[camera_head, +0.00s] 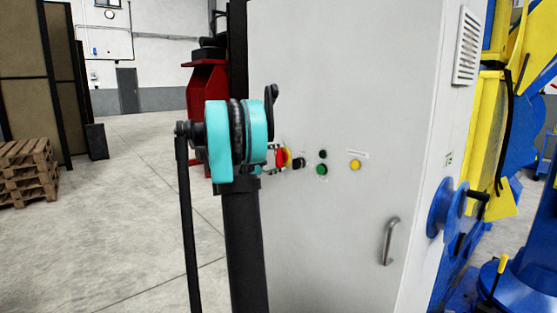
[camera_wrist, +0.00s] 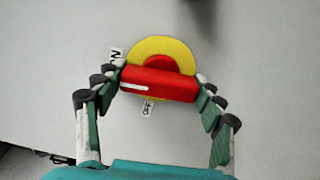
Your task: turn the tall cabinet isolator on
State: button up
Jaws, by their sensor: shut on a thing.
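The isolator is a red handle (camera_wrist: 160,83) on a round yellow plate (camera_wrist: 163,46) on the tall grey cabinet (camera_head: 340,80). In the wrist view the handle lies nearly level, slightly tilted, with a white line at its left end. An ON label (camera_wrist: 117,54) is at the upper left and an OFF label (camera_wrist: 147,108) is below. The white line lies between the two labels. My gripper (camera_wrist: 161,79) is shut on the handle, its fingers at the two ends. In the head view the isolator (camera_head: 284,157) is partly hidden by my gripper and arm.
Green (camera_head: 321,170), black (camera_head: 323,154) and yellow (camera_head: 355,165) buttons are right of the isolator. A cabinet door handle (camera_head: 390,241) is lower right. Blue and yellow machinery (camera_head: 500,130) stands at the right. Open floor and pallets (camera_head: 29,173) are at the left.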

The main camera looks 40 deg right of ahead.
jog(key=shift+m, duration=0.7)
jog(key=o, duration=1.2)
jog(key=shift+c, duration=0.2)
jog(key=a, duration=1.2)
jog(key=shift+s, duration=0.45)
